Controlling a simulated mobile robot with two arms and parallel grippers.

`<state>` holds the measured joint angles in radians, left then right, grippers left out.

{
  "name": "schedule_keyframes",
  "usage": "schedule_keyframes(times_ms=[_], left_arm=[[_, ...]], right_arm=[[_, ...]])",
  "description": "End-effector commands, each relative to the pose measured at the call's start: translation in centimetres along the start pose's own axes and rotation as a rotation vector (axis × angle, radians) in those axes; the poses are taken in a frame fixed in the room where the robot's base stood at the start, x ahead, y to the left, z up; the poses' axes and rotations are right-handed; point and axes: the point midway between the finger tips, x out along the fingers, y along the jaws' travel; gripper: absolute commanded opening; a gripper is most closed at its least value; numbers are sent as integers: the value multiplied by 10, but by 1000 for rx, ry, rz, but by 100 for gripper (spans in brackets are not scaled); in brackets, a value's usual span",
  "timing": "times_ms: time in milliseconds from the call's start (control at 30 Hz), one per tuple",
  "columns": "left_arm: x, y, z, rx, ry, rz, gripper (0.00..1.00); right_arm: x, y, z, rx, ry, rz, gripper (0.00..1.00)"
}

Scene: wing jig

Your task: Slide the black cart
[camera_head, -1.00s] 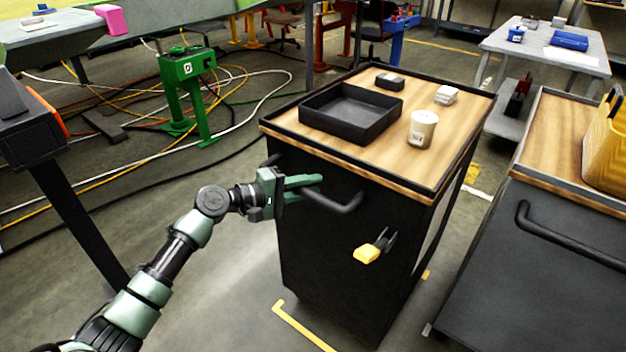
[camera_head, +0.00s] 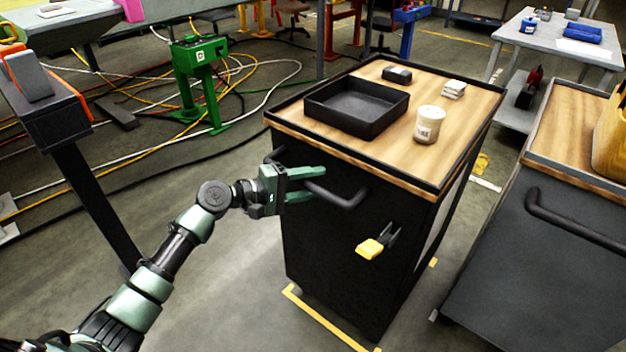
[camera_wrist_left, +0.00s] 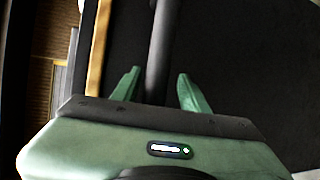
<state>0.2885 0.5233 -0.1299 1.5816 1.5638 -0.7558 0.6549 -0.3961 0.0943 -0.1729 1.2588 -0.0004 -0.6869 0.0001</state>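The black cart (camera_head: 325,245) has a wooden top and stands in the middle of the head view. A dark bar handle (camera_head: 343,200) sits on its near face. In the left wrist view the handle bar (camera_wrist_left: 161,55) runs between the two green fingertips (camera_wrist_left: 160,88), with a gap on each side. My right gripper is in neither view.
On the cart top are a black tray (camera_head: 318,113), a white cup (camera_head: 429,125), a dark small box (camera_head: 397,74) and white pads (camera_head: 454,88). A yellow-tagged latch (camera_head: 370,248) hangs on its face. A second cart (camera_head: 540,260) stands close right. Yellow floor tape (camera_head: 318,315) lies in front.

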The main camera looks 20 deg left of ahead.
Motion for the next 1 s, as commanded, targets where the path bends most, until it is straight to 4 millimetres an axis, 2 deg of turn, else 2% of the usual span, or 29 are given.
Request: schedule_keyframes(times_ms=[333,700,833,1000], left_arm=[[-5,3,-2,3,5,6,43],[-64,1,-1,1,6,3,43],[-76,1,-1,2,5,4,43],[-80,2,-1,1,4,4,43]], right_arm=[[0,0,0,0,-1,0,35],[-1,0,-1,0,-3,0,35],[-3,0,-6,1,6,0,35],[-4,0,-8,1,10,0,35]])
